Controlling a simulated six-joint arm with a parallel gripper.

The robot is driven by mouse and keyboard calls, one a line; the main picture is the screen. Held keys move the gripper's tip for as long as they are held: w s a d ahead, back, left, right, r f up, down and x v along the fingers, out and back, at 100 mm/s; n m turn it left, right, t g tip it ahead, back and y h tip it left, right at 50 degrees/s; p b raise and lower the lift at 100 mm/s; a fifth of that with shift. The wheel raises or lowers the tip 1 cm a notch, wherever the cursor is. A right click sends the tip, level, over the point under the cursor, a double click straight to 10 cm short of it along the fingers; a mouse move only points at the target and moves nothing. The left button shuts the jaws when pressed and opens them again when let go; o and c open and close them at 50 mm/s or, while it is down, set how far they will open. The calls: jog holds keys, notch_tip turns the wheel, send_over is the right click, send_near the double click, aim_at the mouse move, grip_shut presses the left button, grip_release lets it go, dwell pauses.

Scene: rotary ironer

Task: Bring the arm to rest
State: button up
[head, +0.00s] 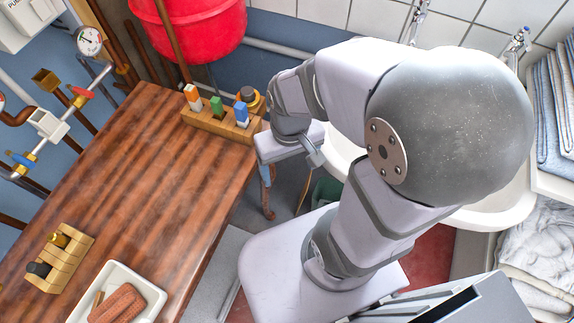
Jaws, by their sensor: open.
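My arm is folded over its base, its big grey rounded joint high at the right of centre in the head view. My gripper (291,158) hangs just beyond the right edge of the wooden table (150,165), with its jaws open. I see nothing between the fingers, though the view from above hides part of them. The gripper is to the right of a wooden block (215,127) that holds orange, green and blue-topped pieces, and looks apart from it.
A white sink (490,214) stands behind the arm, with folded towels (556,110) at the far right. A red vessel (195,25) hangs at the back. A slotted wooden holder (62,262) and a white tray (152,291) with a brown brush lie at the table's front. The table's middle is clear.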

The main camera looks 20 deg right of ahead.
jog(key=shift+r, duration=0.15)
notch_tip(320, 180, up, 11)
jog(key=p, duration=1.1)
jog(key=shift+r+p, duration=0.15)
jog(key=shift+p, duration=0.15)
